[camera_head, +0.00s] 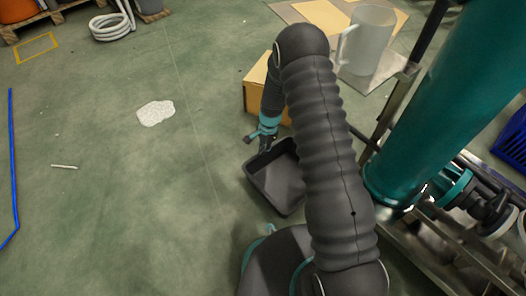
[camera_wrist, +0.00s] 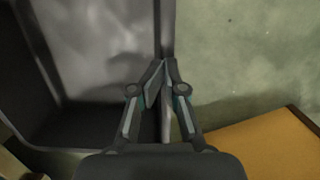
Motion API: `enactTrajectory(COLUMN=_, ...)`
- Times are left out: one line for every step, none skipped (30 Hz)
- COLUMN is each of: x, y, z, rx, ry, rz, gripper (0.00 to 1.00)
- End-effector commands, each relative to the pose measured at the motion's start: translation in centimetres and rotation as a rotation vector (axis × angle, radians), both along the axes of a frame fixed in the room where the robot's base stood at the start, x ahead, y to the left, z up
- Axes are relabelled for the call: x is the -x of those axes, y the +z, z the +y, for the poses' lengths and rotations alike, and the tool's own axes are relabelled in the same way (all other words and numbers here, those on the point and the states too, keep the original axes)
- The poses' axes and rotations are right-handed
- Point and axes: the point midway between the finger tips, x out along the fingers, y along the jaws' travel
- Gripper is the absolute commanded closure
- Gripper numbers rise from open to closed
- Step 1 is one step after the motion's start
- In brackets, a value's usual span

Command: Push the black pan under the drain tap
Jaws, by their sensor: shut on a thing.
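The black pan (camera_head: 272,180) lies on the green floor, partly hidden behind my arm. Its grey inside (camera_wrist: 95,50) fills the left of the wrist view. In the wrist view my gripper (camera_wrist: 163,75) is shut on the pan's wall, one finger inside the pan and one outside. A teal valve with a dark fitting (camera_head: 455,190), apparently the drain tap, sticks out from the base of the large teal column. The pan is left of it, with my arm between them in the picture.
An orange-brown box (camera_head: 256,92) stands close behind the pan and shows beside my gripper in the wrist view (camera_wrist: 265,145). A metal frame (camera_head: 425,240) surrounds the column's foot. A translucent jug (camera_head: 368,45) stands behind. The floor to the left is mostly clear, with a white patch (camera_head: 156,113).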

Motion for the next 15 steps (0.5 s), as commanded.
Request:
enactTrajectory(x=0.0, y=-0.1, z=-0.1, rx=0.001, ry=-0.002, rz=0.001, gripper=1.0)
enactTrajectory(x=0.0, y=-0.1, z=-0.2, rx=0.001, ry=-0.002, rz=0.001, gripper=1.0)
enactTrajectory(x=0.0, y=-0.1, z=-0.2, rx=0.001, ry=-0.002, rz=0.001, gripper=1.0)
enactTrajectory(x=0.0, y=0.0, z=-0.2, rx=0.001, ry=-0.002, rz=0.001, gripper=1.0)
enactTrajectory(x=0.0, y=0.1, z=-0.2, rx=0.001, ry=-0.002, rz=0.001, gripper=1.0)
enactTrajectory(x=0.0, y=0.4, z=-0.2, rx=0.0, ry=-0.002, rz=0.0, gripper=1.0)
enactTrajectory(x=0.0, y=0.6, z=-0.2, rx=0.0, ry=-0.002, rz=0.0, gripper=1.0)
enactTrajectory(x=0.0, y=0.9, z=-0.1, rx=0.0, ry=-0.002, rz=0.0, gripper=1.0)
enactTrajectory(x=0.0, y=1.2, z=-0.1, rx=0.0, ry=-0.002, rz=0.0, gripper=1.0)
enactTrajectory(x=0.0, y=1.4, z=-0.1, rx=0.0, ry=-0.001, rz=0.0, gripper=1.0)
enactTrajectory(x=0.0, y=1.5, z=-0.1, rx=0.0, ry=-0.001, rz=0.0, gripper=1.0)
enactTrajectory(x=0.0, y=1.6, z=-0.1, rx=0.0, ry=-0.001, rz=0.0, gripper=1.0)
enactTrajectory(x=0.0, y=1.7, z=-0.1, rx=0.0, ry=-0.001, rz=0.0, gripper=1.0)
enactTrajectory(x=0.0, y=1.8, z=-0.1, rx=0.0, ry=-0.001, rz=0.0, gripper=1.0)
enactTrajectory(x=-0.1, y=2.2, z=-0.1, rx=0.0, ry=0.0, rz=0.0, gripper=1.0)
